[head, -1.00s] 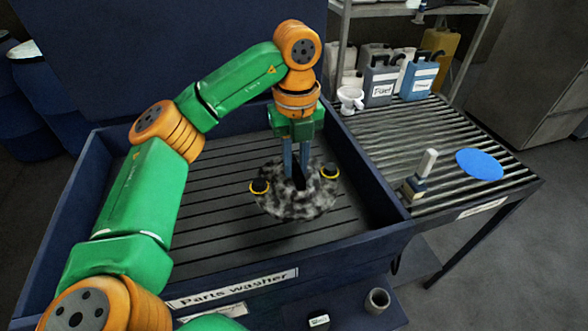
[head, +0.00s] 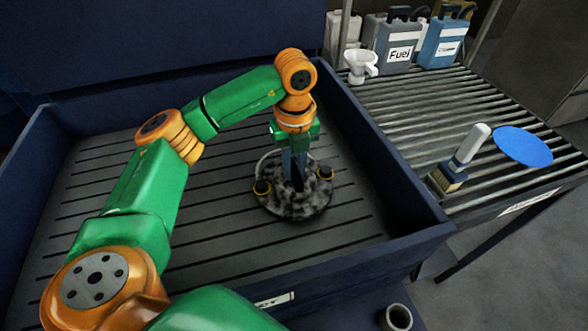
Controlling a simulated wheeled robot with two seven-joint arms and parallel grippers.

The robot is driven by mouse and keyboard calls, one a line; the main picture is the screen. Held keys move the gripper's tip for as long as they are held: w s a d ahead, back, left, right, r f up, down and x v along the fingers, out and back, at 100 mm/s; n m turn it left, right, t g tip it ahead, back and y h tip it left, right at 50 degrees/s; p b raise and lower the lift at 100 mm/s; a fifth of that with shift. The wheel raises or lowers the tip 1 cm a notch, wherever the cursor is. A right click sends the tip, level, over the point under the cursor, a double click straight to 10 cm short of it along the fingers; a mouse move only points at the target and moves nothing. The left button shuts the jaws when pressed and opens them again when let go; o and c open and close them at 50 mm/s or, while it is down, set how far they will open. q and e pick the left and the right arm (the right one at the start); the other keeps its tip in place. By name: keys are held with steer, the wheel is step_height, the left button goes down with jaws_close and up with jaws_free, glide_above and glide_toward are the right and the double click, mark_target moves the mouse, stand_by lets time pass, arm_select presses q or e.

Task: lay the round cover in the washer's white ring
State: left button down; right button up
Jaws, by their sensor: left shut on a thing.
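The round cover (head: 300,205) is a mottled black-and-grey disc with two dark, yellow-rimmed knobs. It is over the slatted floor of the parts washer (head: 215,247), right of the middle. My left gripper (head: 294,178) points down and is shut on the middle of the cover. A thin arc of the white ring (head: 265,160) shows behind the cover's upper left edge; the cover and gripper hide the rest. The cover looks almost level and close to the floor, but I cannot tell whether it touches down or sits inside the ring. My right gripper is not in view.
The washer's raised blue walls surround the floor. A slatted bench on the right holds a brush (head: 460,160), a blue disc (head: 523,146), a white funnel (head: 360,66) and fluid cans (head: 398,45). A small cup (head: 397,318) stands at the front. The washer floor left of the cover is clear.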

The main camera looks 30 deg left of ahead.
arm_select(q)
steer(key=shift+f, duration=0.35)
steer(key=c, duration=0.8)
jaws_free()
steer(key=shift+s+f, duration=0.1)
steer(key=shift+o, duration=0.2)
